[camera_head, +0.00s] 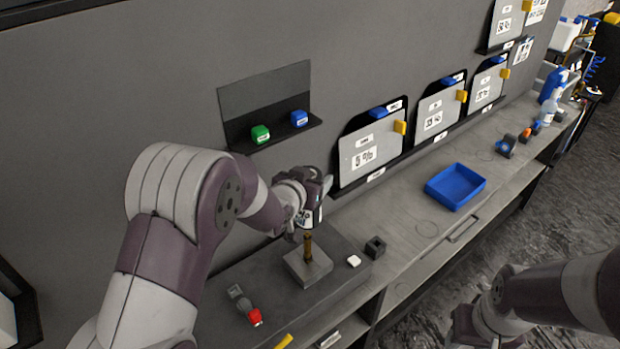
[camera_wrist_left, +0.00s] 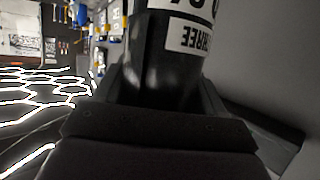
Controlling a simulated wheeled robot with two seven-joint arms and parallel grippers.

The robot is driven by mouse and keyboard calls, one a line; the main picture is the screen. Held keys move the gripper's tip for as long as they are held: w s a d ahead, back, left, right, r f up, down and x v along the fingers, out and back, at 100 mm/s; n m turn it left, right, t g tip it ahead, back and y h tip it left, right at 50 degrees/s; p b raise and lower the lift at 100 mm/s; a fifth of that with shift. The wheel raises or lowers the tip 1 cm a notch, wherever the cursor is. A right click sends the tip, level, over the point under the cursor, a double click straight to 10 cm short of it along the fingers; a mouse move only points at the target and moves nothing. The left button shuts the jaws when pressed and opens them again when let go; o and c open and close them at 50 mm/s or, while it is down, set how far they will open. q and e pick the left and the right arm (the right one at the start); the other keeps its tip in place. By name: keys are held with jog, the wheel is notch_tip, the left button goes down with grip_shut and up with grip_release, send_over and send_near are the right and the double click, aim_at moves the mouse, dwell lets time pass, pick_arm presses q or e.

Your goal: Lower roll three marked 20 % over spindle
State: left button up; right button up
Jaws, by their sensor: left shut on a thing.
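My left gripper (camera_head: 312,200) is shut on a dark roll, held above the spindle (camera_head: 308,246). The roll's white label (camera_head: 305,219) shows just under the gripper in the head view. In the left wrist view the black roll (camera_wrist_left: 165,65) stands between the jaws; its label reads "THREE" upside down, with part of a larger marking above. The spindle is a brass-coloured upright post on a square grey block (camera_head: 308,270). The roll's lower end is close to the post's top; I cannot tell whether they touch. My right gripper (camera_head: 468,327) is partly visible at the bottom edge, its jaws unclear.
A white block (camera_head: 353,261) and a dark holder (camera_head: 375,247) stand right of the spindle. A red-tipped tool (camera_head: 254,316) lies at front left. A blue tray (camera_head: 455,186) sits farther right. Sample boards (camera_head: 370,152) line the wall behind.

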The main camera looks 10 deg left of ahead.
pick_arm(q)
jog(key=shift+w+a+f+b, duration=0.15)
jog(key=shift+w+f+b, duration=0.05)
jog(key=shift+f+b, duration=0.4)
jog(key=shift+w+a+f+b, duration=0.15)
jog(key=shift+f+b, duration=0.2)
jog(key=shift+f, duration=0.3)
notch_tip(320, 180, down, 5)
jog(key=b, duration=0.4)
jog(key=shift+d+r, duration=0.1)
jog(key=shift+r, duration=0.05)
jog(key=shift+s+f+b, duration=0.15)
jog(key=shift+f+b, duration=4.4)
jog(key=shift+f, duration=0.15)
pick_arm(e)
notch_tip(320, 180, down, 15)
jog(key=shift+w+a+f, duration=0.15)
jog(key=shift+a, duration=0.05)
pick_arm(q)
jog(key=shift+f, duration=0.2)
pick_arm(e)
jog(key=shift+f, duration=0.2)
